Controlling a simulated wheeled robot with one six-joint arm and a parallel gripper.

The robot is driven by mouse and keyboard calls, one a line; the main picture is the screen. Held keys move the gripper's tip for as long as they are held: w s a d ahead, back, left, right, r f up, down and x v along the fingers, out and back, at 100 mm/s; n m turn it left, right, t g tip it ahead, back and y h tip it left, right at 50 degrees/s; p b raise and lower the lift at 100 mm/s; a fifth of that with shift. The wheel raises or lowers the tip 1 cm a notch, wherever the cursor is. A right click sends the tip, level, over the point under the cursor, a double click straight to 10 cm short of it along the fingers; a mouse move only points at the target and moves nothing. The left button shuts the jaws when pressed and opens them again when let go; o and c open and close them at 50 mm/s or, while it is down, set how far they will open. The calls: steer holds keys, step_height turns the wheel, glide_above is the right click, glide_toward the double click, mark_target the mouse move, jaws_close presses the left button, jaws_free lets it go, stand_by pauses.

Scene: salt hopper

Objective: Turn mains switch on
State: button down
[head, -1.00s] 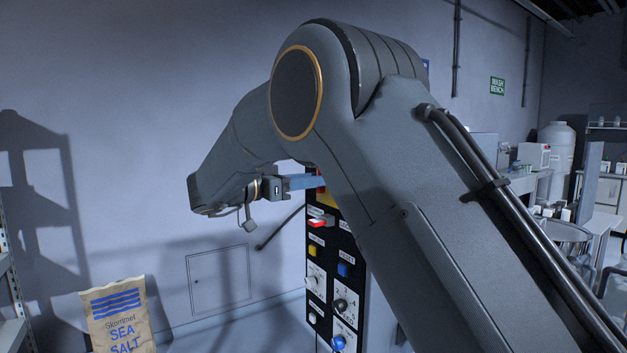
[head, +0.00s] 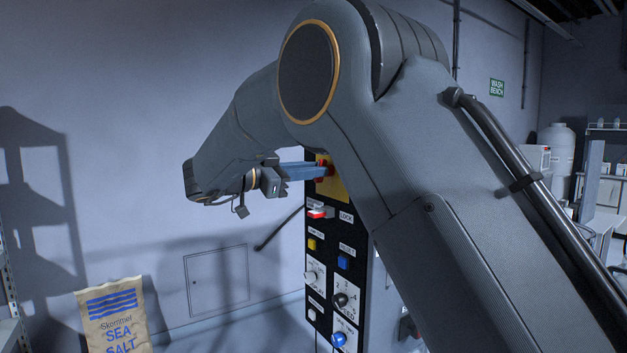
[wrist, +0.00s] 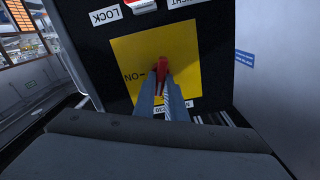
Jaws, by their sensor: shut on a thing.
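The mains switch is a red handle (wrist: 160,73) on a yellow plate (wrist: 124,58) marked "ON" in the wrist view. In the head view the yellow plate (head: 333,186) sits at the top of the black control panel, partly hidden by my arm. My gripper (wrist: 162,92) has its two blue-grey fingers on the red handle, shut on it. In the head view my gripper (head: 318,171) reaches the plate from the left. The handle lies near the "ON" mark's side; its exact angle is hard to tell.
Below on the panel are a red-and-white lock switch (head: 320,212), a yellow button (head: 312,244), a blue button (head: 343,262) and several knobs. A Sea Salt sack (head: 113,317) stands at the lower left.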

steer(key=m+b, duration=0.3)
steer(key=b, duration=0.1)
steer(key=shift+f+m, duration=0.3)
steer(key=shift+m, duration=0.1)
steer(key=m+b, duration=0.3)
steer(key=b, duration=0.1)
steer(key=shift+s+m, duration=0.1)
steer(key=shift+m, duration=0.2)
steer(key=m+b, duration=0.4)
steer(key=b, duration=0.2)
steer(key=shift+f, duration=0.2)
steer(key=shift+m+b, duration=1)
steer(key=shift+b, duration=0.15)
steer(key=shift+s+r+m, duration=0.1)
steer(key=shift+r+m, duration=0.05)
steer(key=shift+m, duration=0.15)
steer(key=c, duration=1.8)
jaws_free()
